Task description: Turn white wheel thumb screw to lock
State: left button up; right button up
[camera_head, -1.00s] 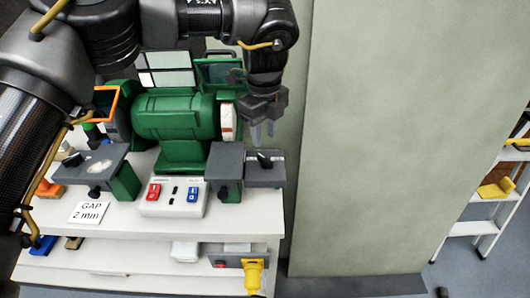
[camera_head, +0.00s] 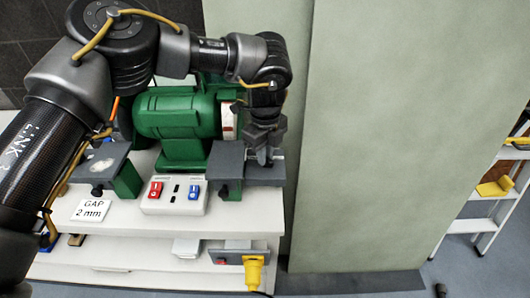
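The green bench grinder (camera_head: 175,115) stands on the white bench. Its white wheel (camera_head: 229,122) faces right. The grey tool rest (camera_head: 226,162) in front of that wheel extends right as a grey plate (camera_head: 262,174). My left gripper (camera_head: 265,157) points down over this plate, its fingertips at the spot of the black thumb screw. The gripper covers the screw, so contact and finger gap cannot be made out. My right gripper is not in view.
A switch box (camera_head: 174,196) with red and blue switches and a "GAP 2 mm" card (camera_head: 91,210) sit at the bench front. The left tool rest (camera_head: 100,163) is beside them. A yellow plug (camera_head: 254,272) hangs below. A green-grey wall panel (camera_head: 400,130) stands right.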

pick_arm(q)
grip_shut()
